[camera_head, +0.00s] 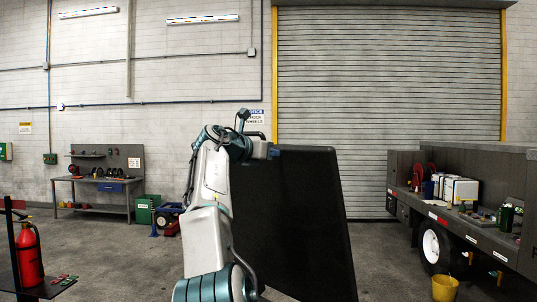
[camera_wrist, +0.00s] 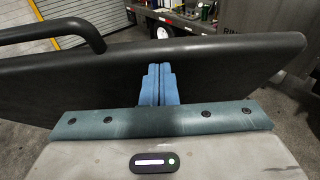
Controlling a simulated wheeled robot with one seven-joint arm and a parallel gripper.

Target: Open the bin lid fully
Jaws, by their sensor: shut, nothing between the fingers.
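The bin lid (camera_head: 295,220) is a large dark panel standing steeply, close to upright, in front of the roller door in the head view. In the wrist view the lid (camera_wrist: 100,75) spans the picture as a dark slab with a rounded edge. A dark curved bar handle (camera_wrist: 55,32) shows at its left. My gripper (camera_wrist: 158,68) has its blue fingers together and empty, pointing at the lid's face; I cannot tell whether they touch it. In the head view my gripper (camera_head: 273,152) is by the lid's upper left corner. The bin's body is not clearly visible.
A workbench (camera_head: 100,185) stands at the back left. A red fire extinguisher (camera_head: 28,255) is at the near left. Floor is clear at middle left.

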